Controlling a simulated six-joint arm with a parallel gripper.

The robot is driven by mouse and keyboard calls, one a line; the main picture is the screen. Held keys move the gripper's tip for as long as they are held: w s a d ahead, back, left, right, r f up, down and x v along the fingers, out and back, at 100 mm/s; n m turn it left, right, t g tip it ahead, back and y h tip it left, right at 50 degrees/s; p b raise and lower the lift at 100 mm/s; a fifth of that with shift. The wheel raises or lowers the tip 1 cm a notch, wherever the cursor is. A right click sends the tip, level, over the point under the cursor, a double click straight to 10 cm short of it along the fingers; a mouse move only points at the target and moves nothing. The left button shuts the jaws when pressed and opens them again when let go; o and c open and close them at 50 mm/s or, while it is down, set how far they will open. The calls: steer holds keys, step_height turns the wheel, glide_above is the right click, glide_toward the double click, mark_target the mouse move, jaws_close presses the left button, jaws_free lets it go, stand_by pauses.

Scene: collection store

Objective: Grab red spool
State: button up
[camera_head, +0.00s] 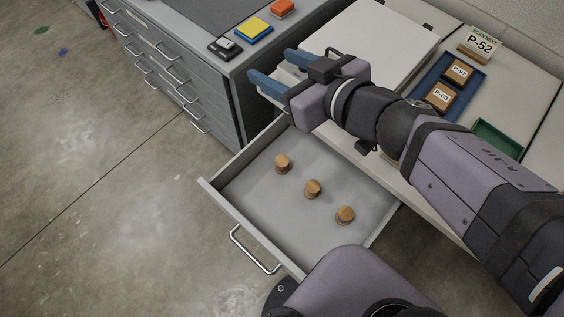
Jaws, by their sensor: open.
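No spool that is clearly red shows. Three small brown, wooden-looking round pieces, perhaps spools, stand apart in the open grey drawer (249,202): a left piece (282,164), a middle piece (312,189) and a right piece (345,215). I cannot tell any red on them. My gripper (273,68) has blue fingers and is open, with nothing seen between them. It is above and behind the drawer in the picture, near the grey cabinet's corner, apart from the pieces.
The grey cabinet (185,62) carries a yellow-and-blue block (253,30), an orange-red block (282,8) and a dark device (225,47). On the right worktop are a blue tray (437,75) with labelled boxes, a green tray (497,138) and a P-52 sign (481,43). The drawer's handle (252,250) faces open floor.

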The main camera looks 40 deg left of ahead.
mark_target(282, 161)
step_height(282, 161, down, 32)
steer(key=shift+f, duration=0.15)
stand_by(0.4)
steer(key=shift+f, duration=0.55)
step_height(282, 161, down, 2)
steer(key=shift+f+b, duration=0.1)
steer(key=shift+b, duration=0.25)
steer(key=shift+x, duration=0.9)
steer(key=shift+w+a+f, duration=0.15)
steer(key=shift+a, duration=0.45)
steer(key=c, duration=1.1)
